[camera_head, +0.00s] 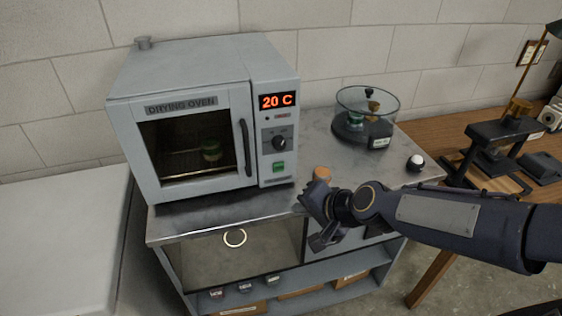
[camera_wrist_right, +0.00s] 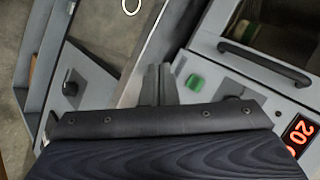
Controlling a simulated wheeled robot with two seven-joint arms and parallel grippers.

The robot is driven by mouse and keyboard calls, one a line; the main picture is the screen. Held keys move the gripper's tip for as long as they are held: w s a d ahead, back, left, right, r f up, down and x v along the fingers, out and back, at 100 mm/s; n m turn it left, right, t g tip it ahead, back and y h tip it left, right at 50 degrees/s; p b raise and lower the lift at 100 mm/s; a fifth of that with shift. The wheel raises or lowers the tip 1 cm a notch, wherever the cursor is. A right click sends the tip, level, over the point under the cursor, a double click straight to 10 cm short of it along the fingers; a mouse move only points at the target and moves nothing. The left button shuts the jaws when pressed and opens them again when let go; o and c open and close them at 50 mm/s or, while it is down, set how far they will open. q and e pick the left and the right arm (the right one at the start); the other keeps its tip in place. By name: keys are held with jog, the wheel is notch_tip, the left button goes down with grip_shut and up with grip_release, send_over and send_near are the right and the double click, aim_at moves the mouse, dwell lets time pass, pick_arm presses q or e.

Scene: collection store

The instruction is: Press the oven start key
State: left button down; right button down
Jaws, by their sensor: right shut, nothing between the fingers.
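The drying oven (camera_head: 176,106) stands on the metal bench with its door shut. Its control panel on the right has a red display (camera_head: 277,101) reading 20 C, a dark knob (camera_head: 280,142) and a green start key (camera_head: 278,167). The green key also shows in the right wrist view (camera_wrist_right: 194,82), just right of the fingertips. My right gripper (camera_head: 304,198) is shut and empty, in front of and below the key at the bench's front edge. A gap between fingertips and key seems to remain in the head view. My left gripper is not in view.
A glass desiccator (camera_head: 349,126), a small orange-topped item (camera_head: 322,173) and a white-topped black object (camera_head: 415,163) stand on the bench (camera_head: 180,216). A wooden table with dark equipment is at right.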

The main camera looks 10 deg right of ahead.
aim_at(279, 167)
jog(key=w, duration=0.2)
jog(key=w+f+m, duration=0.1)
jog(key=shift+w+a+f+m+h, duration=0.1)
jog(key=shift+w+a+m+h, duration=0.05)
jog(key=shift+w+m+h, duration=0.2)
jog(key=shift+w+a+b, duration=0.15)
jog(key=shift+w+b, duration=0.4)
jog(key=shift+w, duration=3.8)
jog(key=shift+w, duration=0.1)
jog(key=shift+w, duration=0.35)
jog(key=shift+w, duration=0.4)
jog(key=shift+s, duration=0.85)
